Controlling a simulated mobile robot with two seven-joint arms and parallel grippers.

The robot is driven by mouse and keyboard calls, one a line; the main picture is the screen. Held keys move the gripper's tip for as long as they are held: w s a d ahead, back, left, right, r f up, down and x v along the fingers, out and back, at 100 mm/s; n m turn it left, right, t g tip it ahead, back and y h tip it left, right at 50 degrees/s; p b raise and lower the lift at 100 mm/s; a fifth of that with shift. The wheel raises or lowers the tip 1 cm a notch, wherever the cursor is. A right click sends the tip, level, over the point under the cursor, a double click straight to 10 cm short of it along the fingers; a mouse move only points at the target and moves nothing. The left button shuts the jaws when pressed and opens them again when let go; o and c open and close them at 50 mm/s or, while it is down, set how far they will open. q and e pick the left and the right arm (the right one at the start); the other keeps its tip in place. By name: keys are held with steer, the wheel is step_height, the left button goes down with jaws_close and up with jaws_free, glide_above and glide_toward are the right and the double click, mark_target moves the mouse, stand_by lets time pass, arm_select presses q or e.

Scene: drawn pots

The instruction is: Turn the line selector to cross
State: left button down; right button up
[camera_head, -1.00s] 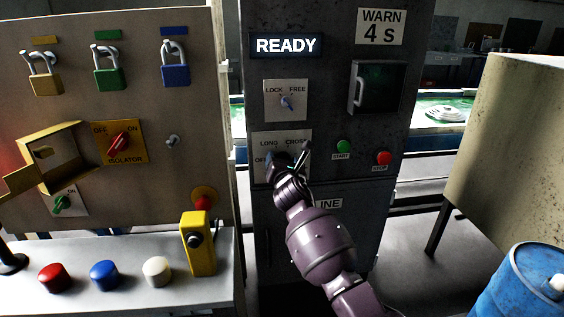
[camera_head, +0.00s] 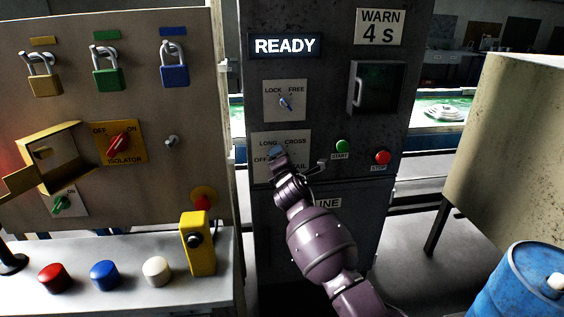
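The line selector (camera_head: 275,151) is a blue-grey knob on a pale plate (camera_head: 302,152) on the dark cabinet. The plate is marked OFF, LONG, CROSS and a partly covered word ending in "AIL". My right gripper (camera_head: 300,167) is in front of the plate's lower part, its fingers spread apart. One finger is at the knob's lower edge and hides part of it; I cannot tell whether they touch. The other finger is out to the right, below CROSS. The knob's pointing direction is hard to read. My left gripper is not in view.
Above is a LOCK/FREE knob (camera_head: 285,103) and a lit READY sign (camera_head: 285,46). A green START button (camera_head: 342,146) and red STOP button (camera_head: 382,158) are close on the right. A yellow post (camera_head: 197,243) stands left of my arm.

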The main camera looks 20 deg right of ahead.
steer(key=shift+m, duration=0.3)
steer(key=o, duration=0.9)
steer(key=shift+o, duration=0.2)
steer(key=shift+s, duration=0.1)
steer(key=s+a, duration=0.1)
steer(key=s, duration=0.9)
steer(key=shift+s+a, duration=0.3)
steer(key=shift+a, duration=0.1)
